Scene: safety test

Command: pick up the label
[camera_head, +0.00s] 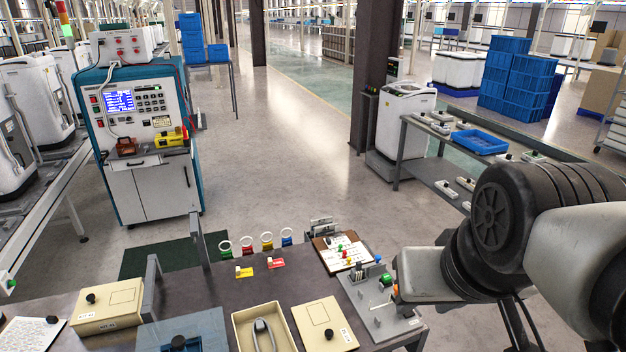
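Two small tags that could be the label lie flat on the dark workbench (215,292): a yellow one (244,271) and a red one (276,263). Which of them is the label, I cannot tell. My arm reaches in from the right, and its pale end, with my gripper (400,288), is over the bench's right end, beside a grey panel (380,314). This is well to the right of both tags. The fingers do not show clearly, so I cannot see whether they are open or hold anything.
Several coloured padlocks (267,241) stand behind the tags. A clipboard (342,254) with small coloured pieces lies to their right. An open beige box (263,330) and a closed beige box (325,326) are in front. A machine cabinet (150,185) stands beyond the bench, left.

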